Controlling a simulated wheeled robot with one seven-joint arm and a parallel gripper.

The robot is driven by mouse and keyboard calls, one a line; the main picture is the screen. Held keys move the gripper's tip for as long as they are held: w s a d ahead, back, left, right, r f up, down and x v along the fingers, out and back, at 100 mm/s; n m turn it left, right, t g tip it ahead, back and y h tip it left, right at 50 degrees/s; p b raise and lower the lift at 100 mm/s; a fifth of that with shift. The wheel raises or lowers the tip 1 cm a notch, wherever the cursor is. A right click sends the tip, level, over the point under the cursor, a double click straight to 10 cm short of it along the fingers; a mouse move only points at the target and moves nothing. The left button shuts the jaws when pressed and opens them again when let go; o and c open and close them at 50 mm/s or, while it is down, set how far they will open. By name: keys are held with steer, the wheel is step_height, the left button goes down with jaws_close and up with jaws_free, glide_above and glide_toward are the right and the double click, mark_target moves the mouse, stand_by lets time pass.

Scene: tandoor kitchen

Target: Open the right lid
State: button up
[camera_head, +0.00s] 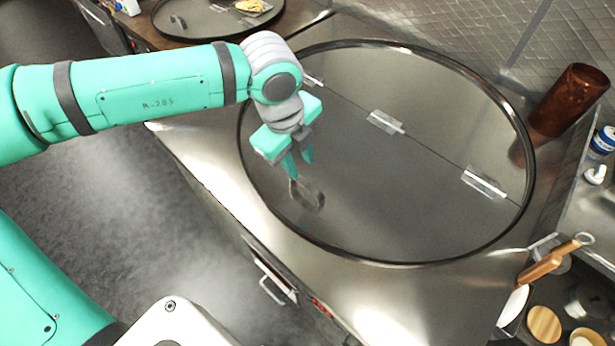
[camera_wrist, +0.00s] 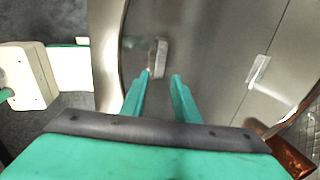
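The right lid (camera_head: 370,215) is a large round steel disc with a dark rim, lying flat and closed on the counter. A seam with several clear hinges crosses it. Its small loop handle (camera_head: 308,197) stands on the front-left half. My gripper (camera_head: 300,168) points down just above the handle, with its two teal fingers apart and nothing held between them. In the wrist view, the fingertips (camera_wrist: 161,76) are near the handle (camera_wrist: 161,55), which lies just beyond them, closer to the left finger. I cannot tell whether a finger touches it. The lid (camera_wrist: 215,60) fills the wrist view's middle.
Another round lid (camera_head: 195,18) with food on it lies at the upper left. A brown metal cup (camera_head: 570,100) stands right of the lid. A wooden-handled tool (camera_head: 550,262) and small containers are at the right edge. A tiled wall (camera_head: 450,25) rises behind.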

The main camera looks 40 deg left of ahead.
mark_target(308, 185)
steer(key=f, duration=0.3)
steer(key=w+f, duration=0.1)
steer(key=f, duration=0.2)
steer(key=w+f, duration=0.1)
steer(key=f, duration=0.2)
steer(key=shift+d+f, duration=0.2)
steer(key=shift+f, duration=0.05)
steer(key=shift+c, duration=0.3)
jaws_close()
